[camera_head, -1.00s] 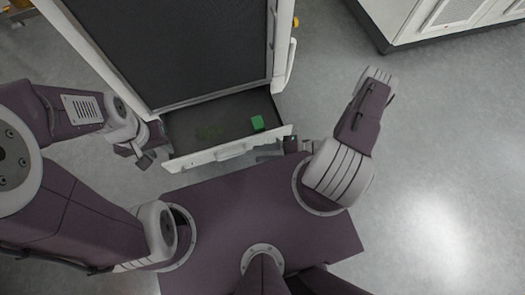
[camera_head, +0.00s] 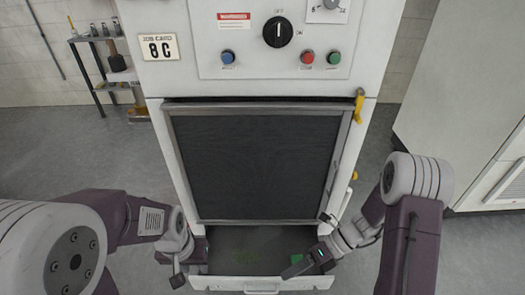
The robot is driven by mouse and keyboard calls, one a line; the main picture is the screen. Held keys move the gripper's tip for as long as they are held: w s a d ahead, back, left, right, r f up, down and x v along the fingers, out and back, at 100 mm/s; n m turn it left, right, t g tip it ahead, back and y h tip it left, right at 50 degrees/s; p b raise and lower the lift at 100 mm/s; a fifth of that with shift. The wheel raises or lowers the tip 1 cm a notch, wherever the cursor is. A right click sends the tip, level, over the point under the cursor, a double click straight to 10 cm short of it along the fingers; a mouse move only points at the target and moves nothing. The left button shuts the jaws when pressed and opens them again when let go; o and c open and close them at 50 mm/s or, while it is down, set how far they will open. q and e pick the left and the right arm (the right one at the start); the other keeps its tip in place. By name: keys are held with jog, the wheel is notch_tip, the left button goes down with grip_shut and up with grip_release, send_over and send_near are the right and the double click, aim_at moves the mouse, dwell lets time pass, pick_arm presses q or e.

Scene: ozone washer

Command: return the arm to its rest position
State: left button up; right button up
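My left gripper (camera_head: 173,270) is at the lower left, beside the left end of the open drawer (camera_head: 222,283). It looks empty, and its finger gap is not clear. My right gripper (camera_head: 302,266) is over the right part of the drawer, pointing left and down. Its finger gap cannot be made out. A green block (camera_head: 326,258) lies at the drawer's right side, partly covered by the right gripper in this view. Whether they touch cannot be told.
The washer cabinet has a dark door panel (camera_head: 255,165) above the drawer. A control panel with a black knob (camera_head: 278,32) and buttons is on top. A yellow handle (camera_head: 359,104) sticks out at right. A shelf rack (camera_head: 100,65) stands at left; a pale cabinet (camera_head: 455,95) at right.

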jog(key=s+d+r+n+t+h, duration=0.1)
jog(key=s+d+r+n+h, duration=0.15)
jog(key=n, duration=0.55)
jog(key=s+d+r+n+h, duration=0.1)
jog(key=r+n+h, duration=0.3)
jog(key=n, duration=0.4)
jog(key=w+d+n+t+h, duration=0.25)
jog(key=d+n, duration=0.35)
jog(key=n, duration=0.6)
notch_tip(320, 180, up, 38)
jog(key=n+p, duration=0.1)
jog(key=p, duration=3.7)
jog(key=shift+a+f+h, duration=0.25)
jog(key=shift+h, duration=0.05)
